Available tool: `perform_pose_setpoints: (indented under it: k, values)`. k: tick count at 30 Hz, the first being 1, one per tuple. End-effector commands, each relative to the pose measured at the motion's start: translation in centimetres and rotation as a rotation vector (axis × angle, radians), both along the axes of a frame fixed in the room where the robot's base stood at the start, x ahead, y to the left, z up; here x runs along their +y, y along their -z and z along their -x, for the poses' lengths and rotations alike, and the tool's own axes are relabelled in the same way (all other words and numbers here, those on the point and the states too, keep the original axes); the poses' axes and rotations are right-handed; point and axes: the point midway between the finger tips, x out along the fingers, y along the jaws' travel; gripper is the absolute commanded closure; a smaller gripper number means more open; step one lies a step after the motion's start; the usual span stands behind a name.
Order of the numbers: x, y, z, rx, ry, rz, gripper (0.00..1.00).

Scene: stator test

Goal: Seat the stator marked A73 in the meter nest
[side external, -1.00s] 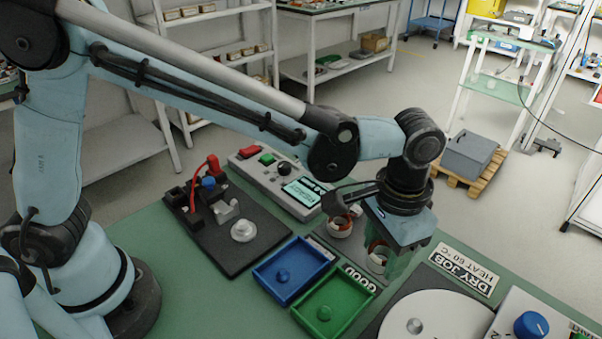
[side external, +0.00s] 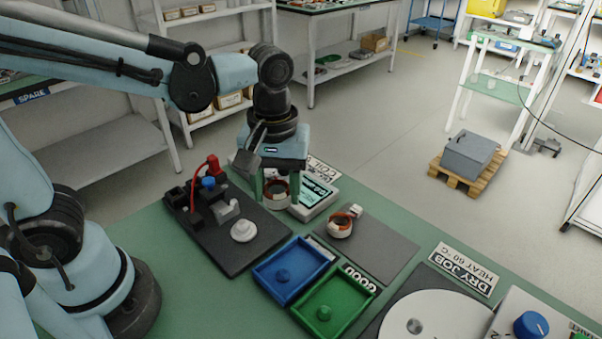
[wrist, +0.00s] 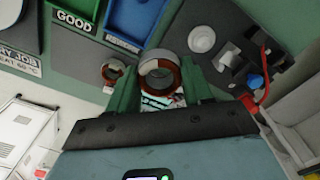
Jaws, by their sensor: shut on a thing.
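My gripper (side external: 278,203) is shut on a stator (side external: 277,196), a pale ring with copper-coloured windings. The stator also sits between the green fingers in the wrist view (wrist: 158,84). It appears raised, in front of the grey meter box (side external: 318,191) with its lit screen. No A73 mark is readable on it. The apparent nest is a pale round seat (side external: 243,230) on a black fixture plate (side external: 232,262); it looks empty. In the wrist view the seat (wrist: 201,38) is up and right of the held stator.
Another stator (side external: 340,226) stays on the grey mat (side external: 382,255). A blue tray (side external: 305,262) and a green tray (side external: 345,293), by a GOOD label, stand in front. A red clamp or lead (side external: 212,166) rises at the fixture's back. A white disc (side external: 440,315) lies at right.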

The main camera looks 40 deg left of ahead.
Motion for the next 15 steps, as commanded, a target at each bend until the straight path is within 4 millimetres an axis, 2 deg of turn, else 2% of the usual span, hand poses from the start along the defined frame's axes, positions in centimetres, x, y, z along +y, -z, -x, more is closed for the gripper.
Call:
perform_pose_setpoints:
  k: [1, 6, 9, 15]
  values:
    - [1.9, 0.2, 0.7, 0.0, -0.107, 0.0, 0.85]
    - [5.5, 0.8, 2.5, 0.0, -0.366, 0.0, 0.85]
    - [6.6, 1.1, 3.1, 0.0, -0.451, 0.0, 0.85]
    - [7.1, 1.7, 3.4, 0.0, -0.499, 0.0, 0.85]
